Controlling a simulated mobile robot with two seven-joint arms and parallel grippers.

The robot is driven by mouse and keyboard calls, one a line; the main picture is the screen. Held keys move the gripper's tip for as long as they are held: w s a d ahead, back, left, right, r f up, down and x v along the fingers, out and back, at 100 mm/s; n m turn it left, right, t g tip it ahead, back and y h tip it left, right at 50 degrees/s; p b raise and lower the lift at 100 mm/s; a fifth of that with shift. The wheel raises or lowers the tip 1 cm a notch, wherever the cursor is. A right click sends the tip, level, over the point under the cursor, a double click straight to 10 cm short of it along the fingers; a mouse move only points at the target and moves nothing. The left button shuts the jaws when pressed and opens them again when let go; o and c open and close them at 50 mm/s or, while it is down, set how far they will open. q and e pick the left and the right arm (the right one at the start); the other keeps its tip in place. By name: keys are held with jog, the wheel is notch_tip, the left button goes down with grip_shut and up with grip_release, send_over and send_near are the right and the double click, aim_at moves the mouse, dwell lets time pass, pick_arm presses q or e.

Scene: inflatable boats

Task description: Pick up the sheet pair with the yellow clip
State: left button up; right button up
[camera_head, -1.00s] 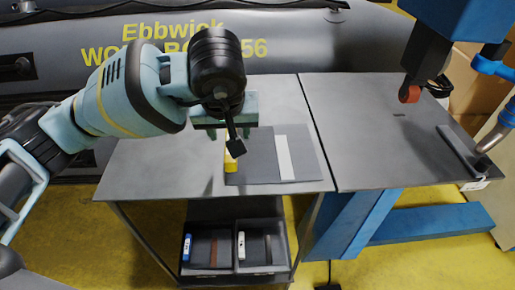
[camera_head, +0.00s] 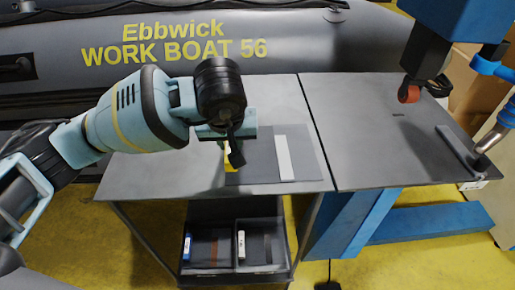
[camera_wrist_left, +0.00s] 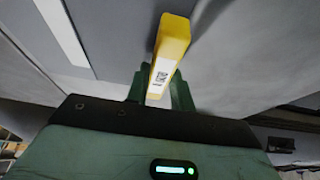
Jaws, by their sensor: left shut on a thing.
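The grey sheet pair (camera_head: 258,167) lies flat on the left table, with a white strip (camera_head: 284,158) across it. The yellow clip (camera_head: 231,162) sits at its left edge, partly covered by my left gripper (camera_head: 229,144) in the head view. In the left wrist view the yellow clip (camera_wrist_left: 174,40), with a white printed label, stands between the green fingers of my left gripper (camera_wrist_left: 160,86). The fingers are shut on it. The sheets still appear to rest on the table. My right gripper is not in view.
The grey left table (camera_head: 150,176) adjoins the right table (camera_head: 365,150), with a blue machine (camera_head: 460,30) above it. Below is an open bin (camera_head: 235,245) with blue-labelled and white-labelled clips. A grey inflatable boat (camera_head: 300,45) stands behind. Table left of the sheets is clear.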

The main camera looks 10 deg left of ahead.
pick_arm(q)
jog(key=shift+r, duration=0.15)
grip_shut()
jog(key=shift+r, duration=0.55)
notch_tip(320, 180, up, 2)
jog(key=shift+r, duration=0.2)
jog(key=s+a+r+b, duration=0.1)
jog(key=s+a, duration=0.3)
jog(key=s, duration=1.1)
jog(key=shift+s+a+r, duration=0.15)
jog(key=shift+s, duration=0.05)
